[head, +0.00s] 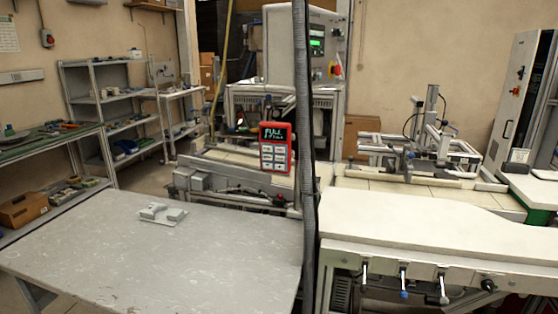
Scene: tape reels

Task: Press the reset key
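A red-framed control panel (275,147) faces me near the middle of the head view, beyond the grey table. Its dark display at the top shows light text that looks like "FULL", with a smaller unreadable line under it. Below the display are several pale keys (273,158) in rows. Their labels are too small to read, so I cannot tell which one is the reset key. Neither of my grippers shows in this view.
A grey table (110,255) at front left carries a small pale fixture (161,213). A white worktop (430,222) is at right. A dark ribbed vertical hose (306,160) stands just right of the panel. Metal shelves (110,105) stand at back left.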

